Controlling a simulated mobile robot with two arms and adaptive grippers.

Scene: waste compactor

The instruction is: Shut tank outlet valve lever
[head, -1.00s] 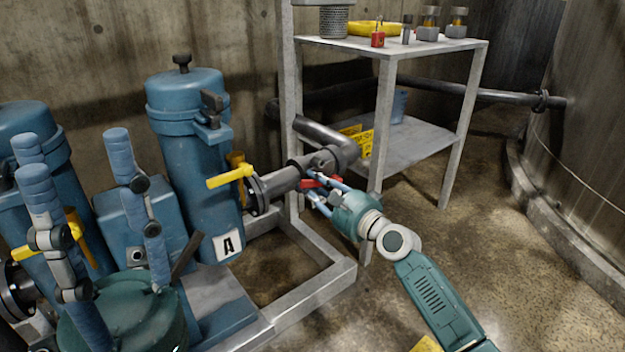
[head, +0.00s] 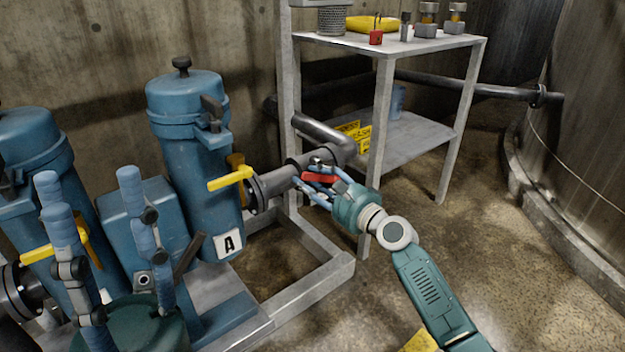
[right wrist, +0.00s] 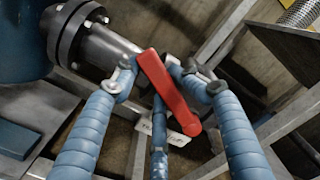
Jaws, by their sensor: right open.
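The red valve lever (head: 321,178) is on the dark pipe beside the shelf rack. In the right wrist view the red lever (right wrist: 172,92) slants from upper left to lower right, between the fingers. My right gripper (head: 309,177) is open around it, with blue fingers on both sides. The fingertips also show in the right wrist view (right wrist: 154,72), close to the lever's upper end; I cannot tell whether they touch it. My left gripper (head: 92,190) is at the lower left in the head view, fingers up, apart and empty, in front of the blue equipment.
A blue filter housing (head: 185,140) marked A, with a yellow lever (head: 230,179), stands left of the red lever. The metal rack (head: 382,130) rises just behind my right gripper. A grey frame (head: 315,280) runs below. Floor is open on the right.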

